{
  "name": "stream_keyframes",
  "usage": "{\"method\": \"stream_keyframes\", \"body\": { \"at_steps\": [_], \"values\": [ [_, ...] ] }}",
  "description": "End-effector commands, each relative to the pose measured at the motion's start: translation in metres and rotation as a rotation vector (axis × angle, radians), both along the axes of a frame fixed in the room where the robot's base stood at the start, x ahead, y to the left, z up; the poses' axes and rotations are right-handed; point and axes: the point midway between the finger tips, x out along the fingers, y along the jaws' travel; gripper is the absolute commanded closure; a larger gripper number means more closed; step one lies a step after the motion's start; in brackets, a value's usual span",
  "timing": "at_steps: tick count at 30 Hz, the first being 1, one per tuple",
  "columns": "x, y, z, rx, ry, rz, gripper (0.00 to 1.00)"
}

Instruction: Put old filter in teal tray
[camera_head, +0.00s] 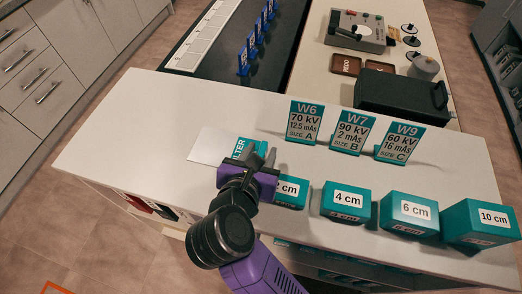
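My gripper (262,157) is over the white counter, left of the middle in the head view. Its fingers point away from the camera, and I cannot tell whether they are open or holding something. Just beyond and beside the fingers is a teal item (242,146) with white lettering that partly reads "LTER". My gripper hides much of it, so I cannot tell whether it is the teal tray or a label. A flat pale sheet or plate (206,146) lies directly to its left. I cannot make out the old filter.
Teal blocks marked 4 cm (347,199), 6 cm (408,212) and 10 cm (482,222) stand along the front right; another is partly behind my gripper. Teal cards W6 (305,121), W7 (352,131) and W9 (399,142) stand behind them. A black case (402,95) stands beyond.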

Motion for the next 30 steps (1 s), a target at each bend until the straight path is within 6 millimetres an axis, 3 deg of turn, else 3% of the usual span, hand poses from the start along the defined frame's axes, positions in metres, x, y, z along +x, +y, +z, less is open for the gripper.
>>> {"method": "stream_keyframes", "body": {
  "at_steps": [15,21,30],
  "values": [
    [-0.079,0.03,0.045,0.001,-0.002,0.004,0.64],
    [-0.093,0.034,0.053,0.0,0.0,0.001,0.64],
    [-0.094,0.032,0.054,-0.005,-0.002,-0.003,0.64]
  ]
}}
